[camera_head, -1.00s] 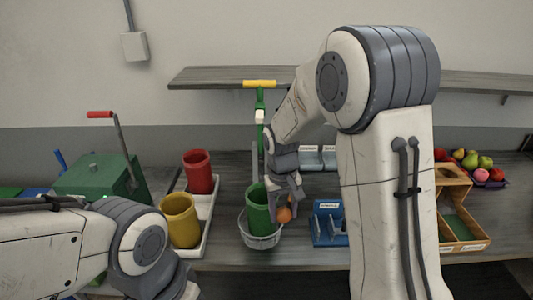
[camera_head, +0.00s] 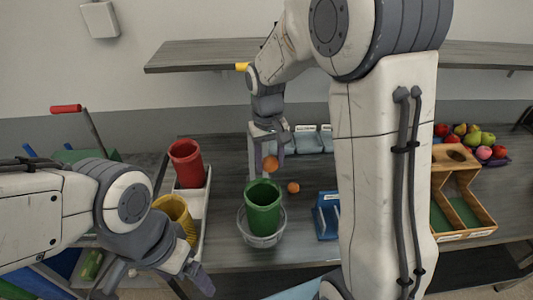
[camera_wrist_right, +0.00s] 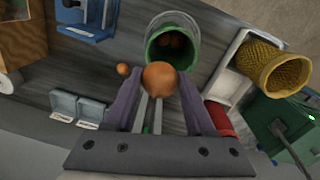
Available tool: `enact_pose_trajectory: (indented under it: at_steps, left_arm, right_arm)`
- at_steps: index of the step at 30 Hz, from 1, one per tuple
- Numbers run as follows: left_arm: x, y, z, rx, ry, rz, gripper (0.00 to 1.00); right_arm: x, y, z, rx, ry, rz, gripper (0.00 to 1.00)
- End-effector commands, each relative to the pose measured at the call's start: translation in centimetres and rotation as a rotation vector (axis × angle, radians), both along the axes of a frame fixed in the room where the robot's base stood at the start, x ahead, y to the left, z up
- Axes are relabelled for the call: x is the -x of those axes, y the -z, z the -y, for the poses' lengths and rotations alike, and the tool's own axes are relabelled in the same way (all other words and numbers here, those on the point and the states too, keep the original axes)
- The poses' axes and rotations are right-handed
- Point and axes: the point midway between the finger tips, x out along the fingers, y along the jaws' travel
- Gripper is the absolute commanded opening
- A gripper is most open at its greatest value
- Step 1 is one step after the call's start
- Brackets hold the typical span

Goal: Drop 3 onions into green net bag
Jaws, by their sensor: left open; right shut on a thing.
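The green net bag (camera_head: 263,215) stands open and upright in a round wire basket on the bench. In the right wrist view, some onions (camera_wrist_right: 171,41) show inside the bag (camera_wrist_right: 185,62); their exact number is unclear. My right gripper (camera_head: 269,160) is shut on an orange-brown onion (camera_head: 271,164), held above and just behind the bag's mouth. That onion (camera_wrist_right: 160,77) sits between the fingertips in the wrist view. Another onion (camera_head: 293,188) lies on the bench, right of the bag. My left gripper (camera_head: 155,281) is open and empty at the lower left.
Red (camera_head: 188,165) and yellow (camera_head: 175,212) net tubes stand in a white tray (camera_head: 206,205) left of the bag. A blue holder (camera_head: 327,215) stands to the right. A wooden box (camera_head: 470,233) and a fruit pile are farther right. A shelf (camera_head: 210,54) hangs behind.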

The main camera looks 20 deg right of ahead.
Motion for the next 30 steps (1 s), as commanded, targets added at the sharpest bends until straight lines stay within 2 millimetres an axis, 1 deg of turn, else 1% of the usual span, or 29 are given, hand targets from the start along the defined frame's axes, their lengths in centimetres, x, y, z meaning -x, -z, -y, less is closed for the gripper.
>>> enact_pose_trajectory:
  at_steps: [5, 12, 15, 18, 26, 27, 28, 29, 30]
  left_arm:
    - [0.0, 1.5, 0.0, 0.0, -0.002, 0.0, 0.88]
    - [0.0, 4.2, 0.0, 0.0, -0.006, -0.001, 0.88]
    - [0.0, 4.9, 0.0, 0.0, -0.008, -0.001, 0.88]
    - [0.0, 5.2, 0.0, 0.0, -0.009, -0.001, 0.88]
    - [0.0, 5.1, 0.0, 0.0, -0.009, -0.001, 0.88]
    - [0.0, 5.1, 0.0, 0.0, -0.009, -0.001, 0.88]
    - [0.0, 5.1, 0.0, 0.0, -0.009, -0.001, 0.88]
    - [0.0, 5.1, 0.0, 0.0, -0.009, -0.001, 0.88]
    - [0.0, 5.1, 0.0, 0.0, -0.009, -0.001, 0.88]
  right_arm:
    - [0.0, 1.7, -0.2, 0.0, -0.003, -0.001, 0.01]
    - [0.0, 4.7, -0.2, 0.0, -0.003, -0.001, 0.01]
    - [0.0, 5.6, -0.1, 0.0, -0.002, -0.001, 0.01]
    - [0.0, 5.9, -0.1, 0.0, -0.001, 0.0, 0.01]
    - [0.0, 5.8, 0.0, 0.0, 0.0, 0.0, 0.01]
    - [0.0, 5.8, 0.0, 0.0, 0.0, 0.0, 0.7]
    - [0.0, 5.8, 0.0, 0.0, 0.0, 0.0, 0.81]
    - [0.0, 5.8, 0.0, 0.0, 0.0, 0.0, 0.9]
    - [0.0, 5.8, 0.0, 0.0, 0.0, 0.0, 0.9]
